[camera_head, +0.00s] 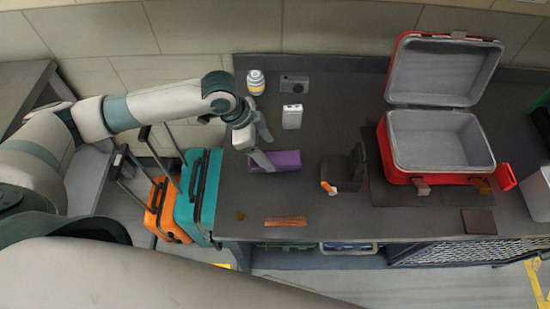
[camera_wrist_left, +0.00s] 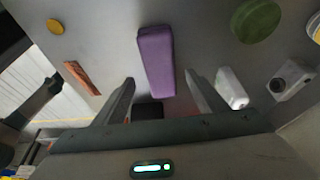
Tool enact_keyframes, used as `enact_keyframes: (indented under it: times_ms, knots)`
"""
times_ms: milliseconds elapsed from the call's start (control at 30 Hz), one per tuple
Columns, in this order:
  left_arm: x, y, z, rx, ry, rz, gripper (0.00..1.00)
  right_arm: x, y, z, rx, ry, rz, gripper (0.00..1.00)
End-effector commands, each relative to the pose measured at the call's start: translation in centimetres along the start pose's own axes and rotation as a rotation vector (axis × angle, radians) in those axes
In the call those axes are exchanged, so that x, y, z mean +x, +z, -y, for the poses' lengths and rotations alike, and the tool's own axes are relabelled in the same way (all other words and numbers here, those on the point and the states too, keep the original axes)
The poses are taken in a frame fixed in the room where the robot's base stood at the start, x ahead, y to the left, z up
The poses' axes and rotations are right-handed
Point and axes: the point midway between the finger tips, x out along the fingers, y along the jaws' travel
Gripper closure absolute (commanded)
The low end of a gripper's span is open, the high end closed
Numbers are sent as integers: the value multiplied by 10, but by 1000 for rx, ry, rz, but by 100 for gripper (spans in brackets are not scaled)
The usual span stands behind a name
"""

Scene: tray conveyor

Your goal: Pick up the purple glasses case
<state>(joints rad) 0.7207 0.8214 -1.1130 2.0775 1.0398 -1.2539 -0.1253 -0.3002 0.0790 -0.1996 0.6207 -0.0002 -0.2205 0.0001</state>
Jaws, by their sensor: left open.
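The purple glasses case (camera_head: 287,160) lies on the dark conveyor table, in its left part in the head view. In the left wrist view the purple case (camera_wrist_left: 157,62) lies lengthwise ahead of the fingers, its near end between the two fingertip lines. My left gripper (camera_head: 267,153) is open and empty, at the left end of the case. Its two fingers also show in the left wrist view (camera_wrist_left: 160,79), one on each side of the case. I cannot tell whether either finger touches it. My right gripper is not in view.
A white bottle (camera_head: 256,82), a dark grey box (camera_head: 294,84) and a small white item (camera_head: 292,117) stand behind. A brown strip (camera_head: 286,221) lies in front. A black holder (camera_head: 345,172) and an open red cooler (camera_head: 386,150) are to the right. Teal (camera_head: 209,190) and orange (camera_head: 156,215) suitcases stand left.

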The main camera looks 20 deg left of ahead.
Motion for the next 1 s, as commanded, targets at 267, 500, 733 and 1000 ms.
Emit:
enact_keyframes:
  times_ms: [267, 500, 733, 1000]
  knots:
    - [1, 0, 0, 0, 0, -1, 34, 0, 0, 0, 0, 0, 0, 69]
    - [10, -1, 0, -1, 3, 0, 34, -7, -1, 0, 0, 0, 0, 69]
    - [38, -1, 1, -1, 2, -1, 34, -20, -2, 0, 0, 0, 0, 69]
    - [53, 0, 1, 1, 0, -1, 34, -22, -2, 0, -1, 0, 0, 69]
